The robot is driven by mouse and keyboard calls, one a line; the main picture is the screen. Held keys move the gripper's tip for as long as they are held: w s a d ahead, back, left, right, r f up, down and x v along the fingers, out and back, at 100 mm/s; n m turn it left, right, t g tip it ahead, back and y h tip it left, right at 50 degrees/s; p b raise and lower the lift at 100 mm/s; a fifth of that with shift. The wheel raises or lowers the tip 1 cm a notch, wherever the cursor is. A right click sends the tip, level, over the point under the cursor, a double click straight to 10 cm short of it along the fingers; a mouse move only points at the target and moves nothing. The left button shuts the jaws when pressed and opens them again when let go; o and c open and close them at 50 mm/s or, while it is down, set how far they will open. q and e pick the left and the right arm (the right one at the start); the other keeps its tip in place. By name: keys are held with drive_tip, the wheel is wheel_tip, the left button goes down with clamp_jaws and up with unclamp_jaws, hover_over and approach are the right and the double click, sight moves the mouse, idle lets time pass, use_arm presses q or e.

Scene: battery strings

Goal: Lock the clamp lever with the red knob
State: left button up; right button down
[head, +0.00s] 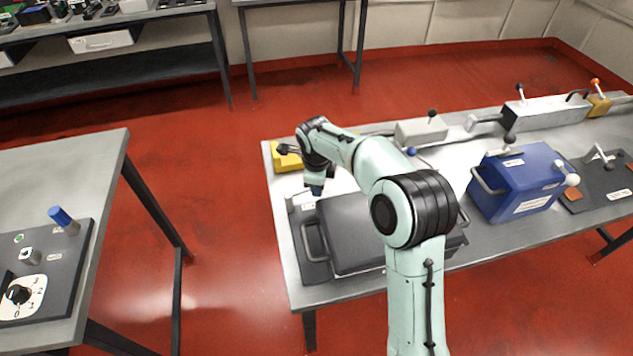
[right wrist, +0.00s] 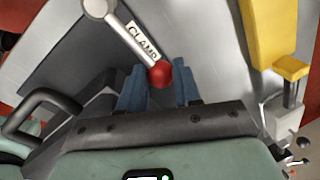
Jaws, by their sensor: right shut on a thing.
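The clamp lever (right wrist: 122,32) is a light metal bar in the right wrist view. It runs from a round pivot at the top left down to a red knob (right wrist: 160,74). In the head view, my right gripper (head: 316,190) points down at the far left part of the table, by the dark grey box. It hides the lever and knob there. My left gripper is not in view.
A dark grey box (head: 352,225) with a side handle sits right beside the gripper. A yellow block (head: 284,159) is just behind it. A blue box (head: 522,186) stands farther right on the table (head: 296,266). A control panel (head: 50,262) lies on the left table.

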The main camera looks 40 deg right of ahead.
drive_tip(key=shift+s+a+m, duration=0.1)
drive_tip(key=shift+s+m, duration=0.05)
drive_tip(key=shift+m, duration=0.15)
drive_tip(key=c, duration=0.8)
unclamp_jaws()
drive_tip(key=shift+r, duration=0.1)
drive_tip(key=r, duration=0.4)
drive_tip(key=s+a+r+p, duration=0.1)
drive_tip(key=r, duration=0.3)
drive_tip(key=a+r, duration=0.1)
drive_tip(key=r, duration=0.4)
drive_tip(key=shift+s, duration=0.2)
